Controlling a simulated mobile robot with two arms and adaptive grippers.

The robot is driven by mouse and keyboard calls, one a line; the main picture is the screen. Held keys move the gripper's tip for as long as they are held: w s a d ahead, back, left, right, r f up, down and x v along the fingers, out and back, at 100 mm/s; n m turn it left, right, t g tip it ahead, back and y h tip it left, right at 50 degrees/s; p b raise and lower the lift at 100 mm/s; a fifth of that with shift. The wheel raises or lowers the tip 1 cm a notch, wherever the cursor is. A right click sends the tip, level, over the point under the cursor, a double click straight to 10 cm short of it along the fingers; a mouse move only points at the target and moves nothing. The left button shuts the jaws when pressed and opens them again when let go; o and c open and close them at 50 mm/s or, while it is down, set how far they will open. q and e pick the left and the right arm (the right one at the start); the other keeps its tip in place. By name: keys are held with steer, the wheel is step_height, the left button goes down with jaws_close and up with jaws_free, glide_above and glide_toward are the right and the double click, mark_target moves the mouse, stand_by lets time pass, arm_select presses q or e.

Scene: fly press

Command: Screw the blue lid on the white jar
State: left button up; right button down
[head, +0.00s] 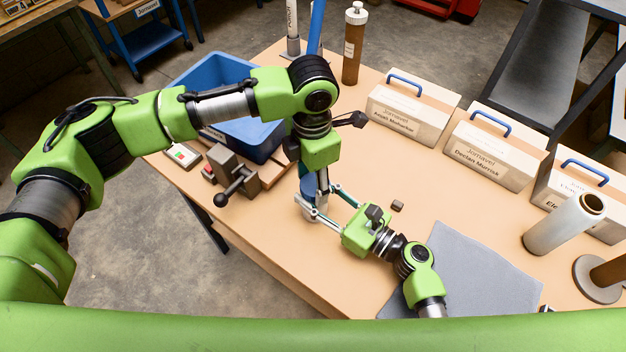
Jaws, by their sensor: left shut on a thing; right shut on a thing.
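The white jar (316,212) stands on the wooden table, largely hidden behind my grippers. My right gripper (318,208) reaches in from the right, low over the table, with its fingers shut around the jar. My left gripper (311,188) points straight down above the jar and is shut on the blue lid (308,184), of which only a little shows between the fingers. The lid is right over the jar's top; I cannot tell whether it touches the rim or sits on the thread.
A small brown block (397,206) and a grey mat (480,275) lie to the right. Boxes with blue handles (410,112) line the back right. The table middle is clear.

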arm_select(q)
steer(key=o, duration=0.7)
steer(key=shift+c, duration=0.2)
steer(key=shift+r, duration=0.1)
steer(key=shift+r, duration=2.2)
steer(key=shift+c, duration=0.2)
